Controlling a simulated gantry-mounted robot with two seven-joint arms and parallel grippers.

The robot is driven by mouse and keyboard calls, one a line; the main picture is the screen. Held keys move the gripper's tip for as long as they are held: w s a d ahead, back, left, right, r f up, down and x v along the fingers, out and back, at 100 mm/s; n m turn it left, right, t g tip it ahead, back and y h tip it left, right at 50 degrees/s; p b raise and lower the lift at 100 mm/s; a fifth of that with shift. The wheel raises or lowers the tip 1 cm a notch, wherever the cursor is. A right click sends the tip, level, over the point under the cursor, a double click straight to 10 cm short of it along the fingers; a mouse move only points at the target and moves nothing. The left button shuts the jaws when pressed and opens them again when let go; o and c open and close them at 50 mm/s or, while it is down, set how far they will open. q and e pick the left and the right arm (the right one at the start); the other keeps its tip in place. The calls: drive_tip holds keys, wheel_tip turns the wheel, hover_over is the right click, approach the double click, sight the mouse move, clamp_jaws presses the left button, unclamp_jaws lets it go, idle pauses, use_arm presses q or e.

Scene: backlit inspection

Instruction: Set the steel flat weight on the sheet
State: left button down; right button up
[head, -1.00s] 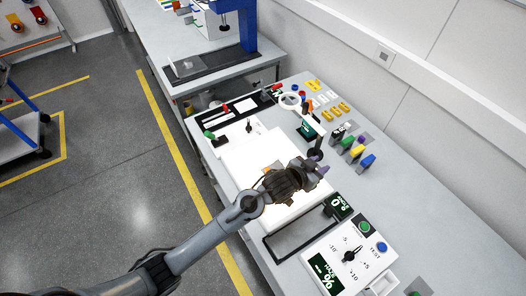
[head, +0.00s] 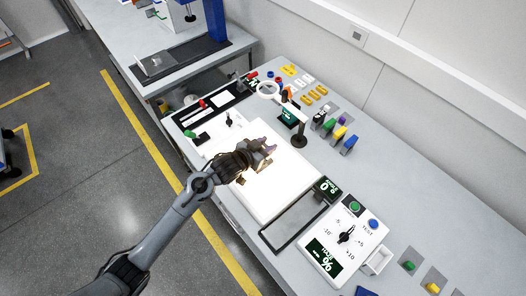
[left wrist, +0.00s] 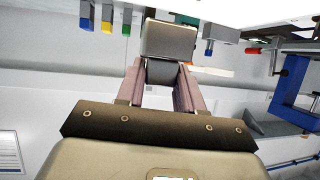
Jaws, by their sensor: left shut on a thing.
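The steel flat weight (left wrist: 168,40) is a grey block with rounded edges. In the left wrist view it sits between the two fingers of my left gripper, which is shut on it. In the head view my left gripper (head: 268,148) is over the far part of the glowing white panel (head: 285,187). The weight is hard to make out there. I cannot tell the sheet apart from the bright panel surface. My right gripper is not in view.
A magnifier (head: 268,89) and a dark round stand (head: 299,140) are close behind the panel. A black frame (head: 292,222) and a control box (head: 345,240) with a dial are at its near end. Coloured blocks (head: 340,132) stand at right.

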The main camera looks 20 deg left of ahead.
use_arm(q)
drive_tip(key=shift+a+f, duration=0.2)
drive_tip(key=shift+a, duration=0.3)
drive_tip(key=shift+s+f, duration=0.1)
drive_tip(key=shift+f, duration=1.95)
drive_tip(key=shift+f, duration=0.15)
drive_tip(key=c, duration=0.7)
unclamp_jaws()
